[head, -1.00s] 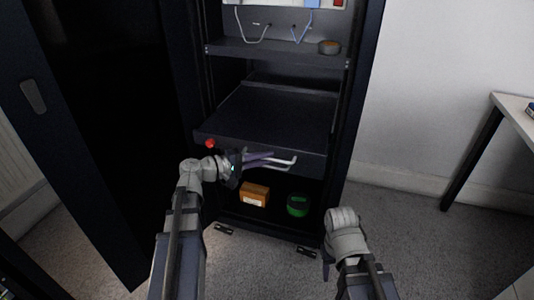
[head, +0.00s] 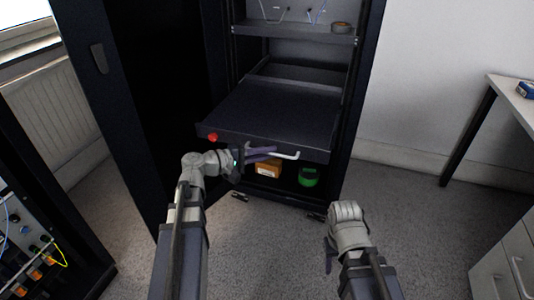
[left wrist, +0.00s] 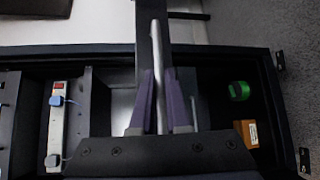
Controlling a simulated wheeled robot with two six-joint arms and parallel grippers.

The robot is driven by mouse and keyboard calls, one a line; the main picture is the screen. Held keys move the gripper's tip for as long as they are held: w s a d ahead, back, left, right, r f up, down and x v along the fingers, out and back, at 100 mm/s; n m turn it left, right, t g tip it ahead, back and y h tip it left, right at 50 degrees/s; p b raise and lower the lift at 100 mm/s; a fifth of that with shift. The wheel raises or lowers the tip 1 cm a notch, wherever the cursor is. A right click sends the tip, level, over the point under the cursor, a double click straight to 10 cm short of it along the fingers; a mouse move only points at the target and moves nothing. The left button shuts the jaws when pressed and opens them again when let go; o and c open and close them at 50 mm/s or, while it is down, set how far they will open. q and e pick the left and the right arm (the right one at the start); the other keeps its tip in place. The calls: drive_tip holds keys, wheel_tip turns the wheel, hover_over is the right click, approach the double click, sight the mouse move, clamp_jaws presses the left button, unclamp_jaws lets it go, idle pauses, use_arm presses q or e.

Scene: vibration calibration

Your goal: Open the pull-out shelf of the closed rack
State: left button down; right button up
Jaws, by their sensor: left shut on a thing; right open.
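The dark rack (head: 366,85) stands ahead with its door (head: 125,120) swung open to the left. Its pull-out shelf (head: 280,108) sticks out of the front, with a gap behind its back edge. The shelf is level and bare on top. A pale bar handle (head: 287,155) is on its front, and a red knob (head: 212,137) sits at the front's left end. My left gripper (head: 268,153) is shut on the handle; in the left wrist view the fingers (left wrist: 161,105) sit on both sides of the bar (left wrist: 157,55). My right gripper (head: 329,257) is open and empty, low in front of the rack.
An orange-brown box (head: 268,169) and a green round thing (head: 308,177) lie in the rack's bottom. A fixed upper shelf (head: 290,31) holds a small roll (head: 341,27). A desk (head: 508,95) with drawers stands right, another equipment rack (head: 30,240) left. Carpet between is clear.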

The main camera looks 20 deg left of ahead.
use_arm(q)
drive_tip(key=c, duration=1.2)
unclamp_jaws()
drive_tip(key=shift+a, duration=0.1)
drive_tip(key=p+v, duration=0.1)
drive_tip(key=v, duration=0.6)
drive_tip(key=shift+s+a, duration=0.2)
drive_tip(key=shift+s, duration=0.1)
drive_tip(key=s+d+f+m+g+y, duration=0.6)
drive_tip(key=s+d+f+m+y, duration=0.1)
drive_tip(key=d+f, duration=0.25)
drive_tip(key=s+d+f+m+g+y, duration=0.5)
drive_tip(key=s+d+f+m+y, duration=0.15)
drive_tip(key=d+f, duration=0.35)
drive_tip(key=r+p, duration=1.2)
drive_tip(key=r, duration=0.1)
drive_tip(key=r+p, duration=1.3)
drive_tip(key=s+r+p, duration=0.1)
drive_tip(key=r+p, duration=1.2)
drive_tip(key=shift+d, duration=0.2)
